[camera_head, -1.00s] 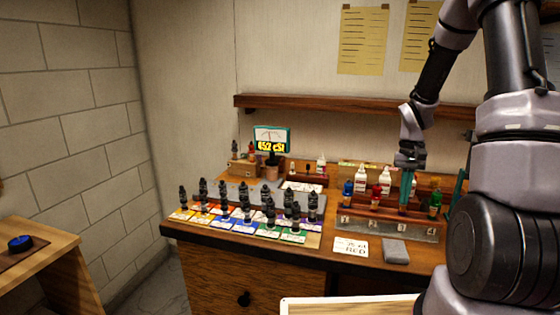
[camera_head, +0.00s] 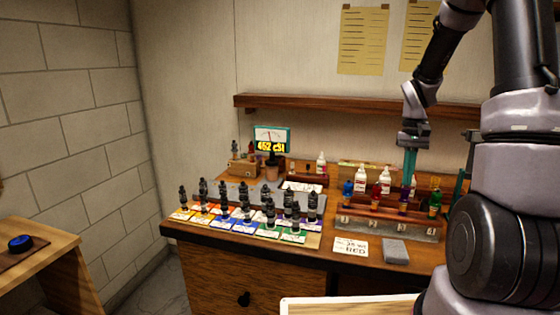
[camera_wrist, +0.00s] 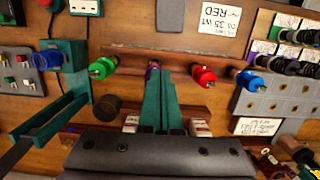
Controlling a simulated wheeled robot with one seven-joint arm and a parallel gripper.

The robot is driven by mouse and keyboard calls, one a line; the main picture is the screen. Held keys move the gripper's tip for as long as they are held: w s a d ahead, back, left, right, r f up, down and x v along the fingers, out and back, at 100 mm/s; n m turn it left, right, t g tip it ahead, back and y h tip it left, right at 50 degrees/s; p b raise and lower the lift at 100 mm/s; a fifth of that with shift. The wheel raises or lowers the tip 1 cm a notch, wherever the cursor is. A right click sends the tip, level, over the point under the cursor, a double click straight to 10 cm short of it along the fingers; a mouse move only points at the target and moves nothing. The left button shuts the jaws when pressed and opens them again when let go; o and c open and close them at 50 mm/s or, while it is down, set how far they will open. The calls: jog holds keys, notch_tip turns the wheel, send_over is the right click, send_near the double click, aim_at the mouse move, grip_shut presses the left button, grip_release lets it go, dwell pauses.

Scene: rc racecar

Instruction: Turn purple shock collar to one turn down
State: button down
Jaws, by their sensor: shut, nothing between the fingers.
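The purple shock (camera_head: 403,207) stands in the wooden rack between the red shock (camera_head: 376,196) and the green shock (camera_head: 435,205). In the wrist view the purple shock (camera_wrist: 152,72) shows only partly, at the tip of my fingers. How its collar is turned cannot be read. My gripper (camera_head: 409,176) has teal fingers pointing down, shut with nothing held, just above the purple shock. In the wrist view my gripper (camera_wrist: 155,72) covers much of the rack's middle; whether it touches the shock is unclear.
The blue shock (camera_head: 348,192) stands at the rack's left end. Several black shocks stand on coloured cards at left. A note card (camera_head: 351,247) and grey block (camera_head: 396,251) lie in front. White bottles (camera_head: 361,179) stand behind. A small display (camera_head: 271,140) stands at the back.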

jog(key=shift+s+d+f+n, duration=0.25)
jog(key=shift+d+f+n, duration=0.1)
jog(key=shift+f+n, duration=0.65)
jog(key=shift+s+d+f+n, duration=0.2)
jog(key=shift+d+f+n, duration=0.1)
jog(key=shift+f+n, duration=0.75)
jog(key=shift+s+d+f+n, duration=0.25)
jog(key=shift+d+f+n, duration=0.1)
jog(key=shift+f+n, duration=0.65)
jog(key=shift+w+a, duration=0.1)
jog(key=shift+w, duration=0.35)
jog(key=shift+s, duration=0.35)
notch_tip(320, 180, up, 6)
jog(key=shift+w+d, duration=0.2)
jog(key=shift+w, duration=0.2)
